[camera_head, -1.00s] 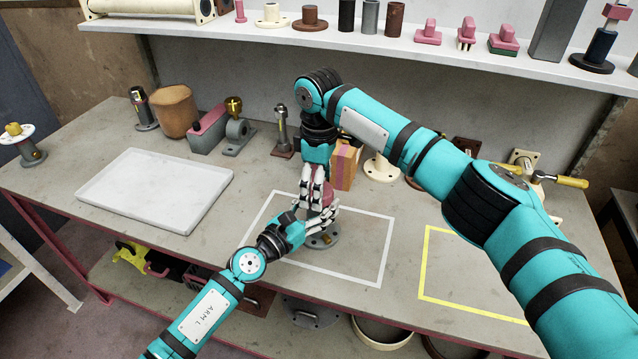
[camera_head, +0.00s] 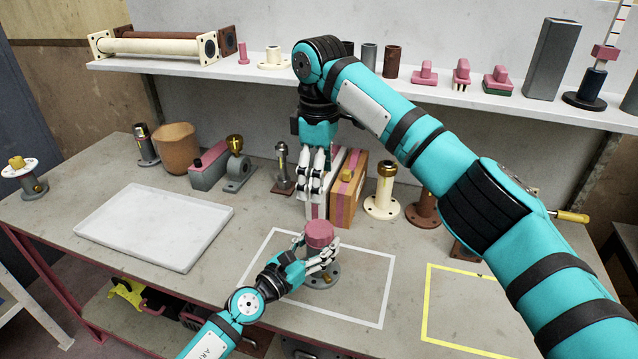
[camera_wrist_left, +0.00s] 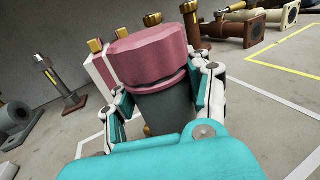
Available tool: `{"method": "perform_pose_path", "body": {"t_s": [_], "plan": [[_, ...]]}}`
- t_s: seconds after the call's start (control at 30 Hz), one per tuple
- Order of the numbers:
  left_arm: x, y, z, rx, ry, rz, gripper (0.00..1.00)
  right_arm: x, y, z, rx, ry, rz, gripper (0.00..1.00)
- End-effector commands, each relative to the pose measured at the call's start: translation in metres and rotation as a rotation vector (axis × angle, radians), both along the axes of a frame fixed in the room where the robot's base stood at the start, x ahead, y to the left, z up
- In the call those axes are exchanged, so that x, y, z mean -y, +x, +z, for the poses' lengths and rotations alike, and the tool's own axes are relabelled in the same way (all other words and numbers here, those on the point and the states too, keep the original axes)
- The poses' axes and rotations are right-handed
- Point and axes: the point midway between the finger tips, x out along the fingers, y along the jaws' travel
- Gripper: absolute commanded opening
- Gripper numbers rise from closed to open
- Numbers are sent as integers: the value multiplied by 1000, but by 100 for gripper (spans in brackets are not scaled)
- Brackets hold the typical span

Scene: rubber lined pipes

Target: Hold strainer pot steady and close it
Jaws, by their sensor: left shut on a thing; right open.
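The strainer pot has a dark grey body (camera_wrist_left: 168,112) and a round grey flange (camera_head: 325,279) and stands upright inside the white outlined area. A pink lid (camera_head: 319,234) sits on top of the pot; in the left wrist view the lid (camera_wrist_left: 150,55) rests above a pink rim, with a thin dark seam between them. My left gripper (camera_head: 318,260) is shut around the pot's body just below the lid, with fingers on both sides in the left wrist view (camera_wrist_left: 165,100). My right gripper (camera_head: 313,188) is open and empty, above and behind the lid, apart from it.
A white tray (camera_head: 150,262) lies left on the bench. The yellow outlined area (camera_head: 470,325) at right looks clear. A shelf (camera_head: 440,92) runs above the back.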

Motion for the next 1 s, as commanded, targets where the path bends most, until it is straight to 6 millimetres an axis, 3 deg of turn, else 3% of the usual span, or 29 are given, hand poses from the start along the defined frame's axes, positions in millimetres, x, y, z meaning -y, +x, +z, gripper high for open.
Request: {"method": "perform_pose_path", "body": {"t_s": [0.13, 0.17, 0.33, 0.73, 1.0], "plan": [[0, 0, 0, -2, -1, -1, 0, 0, 0, 0, 0, 0, 0, 83], [0, 0, 0, -2, -1, -1, 52, 0, 0, 0, 0, 0, 0, 83], [0, 0, 0, -1, -1, -1, 74, 0, 0, 0, 0, 0, 0, 83], [-5, -6, 0, 1, 1, 0, 77, 0, 0, -1, 0, 0, 0, 83], [-40, -47, -2, -2, 2, 0, 77, 0, 0, -1, 0, 0, 0, 83]]}}
